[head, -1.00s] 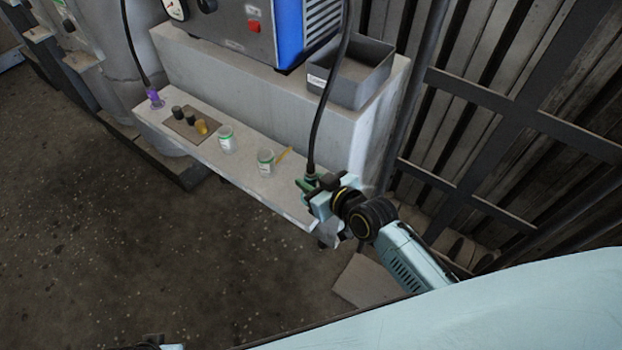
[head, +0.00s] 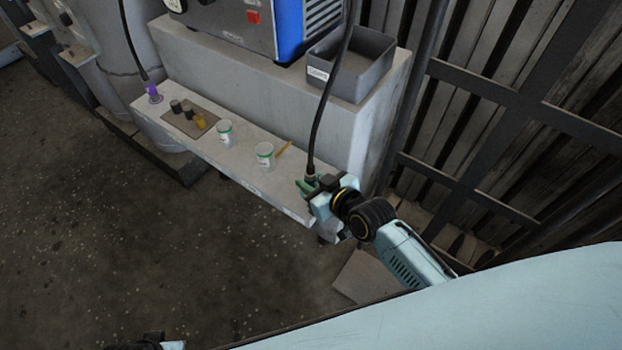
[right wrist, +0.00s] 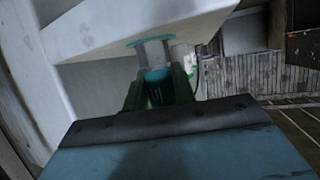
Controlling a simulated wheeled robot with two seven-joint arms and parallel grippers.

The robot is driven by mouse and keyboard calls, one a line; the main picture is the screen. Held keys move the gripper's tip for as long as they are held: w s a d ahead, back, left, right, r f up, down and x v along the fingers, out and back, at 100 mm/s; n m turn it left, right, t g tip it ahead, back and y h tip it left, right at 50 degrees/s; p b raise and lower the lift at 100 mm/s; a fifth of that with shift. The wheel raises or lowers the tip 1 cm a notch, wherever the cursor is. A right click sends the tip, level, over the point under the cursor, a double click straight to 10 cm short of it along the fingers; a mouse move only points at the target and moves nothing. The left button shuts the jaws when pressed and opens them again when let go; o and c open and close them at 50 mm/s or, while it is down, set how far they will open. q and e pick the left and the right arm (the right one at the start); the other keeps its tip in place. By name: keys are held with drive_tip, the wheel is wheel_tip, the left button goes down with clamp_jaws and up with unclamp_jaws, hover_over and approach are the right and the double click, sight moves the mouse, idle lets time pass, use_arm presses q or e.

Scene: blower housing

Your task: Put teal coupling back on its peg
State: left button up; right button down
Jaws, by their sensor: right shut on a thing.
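My right gripper (head: 308,186) is at the right end of the pale ledge (head: 240,178), its green fingers shut. In the right wrist view, the fingers (right wrist: 158,92) close on the teal coupling (right wrist: 156,75). Beyond them show a pale translucent part and a teal rim, close to the ledge's edge. In the head view the fingers hide most of the coupling, and a black hose (head: 318,125) runs down to it. The peg cannot be made out. Of my left arm only a small fragment shows at the bottom edge, without fingers.
A purple coupling (head: 153,94) with its own hose stands at the ledge's left end. A brown board (head: 206,118) with small dark and yellow pieces, two white-green cups (head: 224,133) and a yellow stick (head: 285,149) lie between. A grey bin (head: 350,72) and blue machine (head: 290,32) stand above.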

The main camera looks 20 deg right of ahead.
drive_tip(key=c, duration=1.1)
unclamp_jaws()
drive_tip(key=shift+o, duration=0.2)
use_arm(q)
drive_tip(key=s+a+f+p, duration=0.3)
drive_tip(key=s+f+p, duration=0.1)
drive_tip(key=f, duration=0.3)
drive_tip(key=shift+s+a+f+g+p, duration=0.3)
drive_tip(key=shift+s+f+g+p, duration=0.1)
drive_tip(key=shift+s, duration=0.3)
use_arm(e)
drive_tip(key=v, duration=1.3)
drive_tip(key=shift+s, duration=0.15)
drive_tip(key=shift+d+r, duration=0.1)
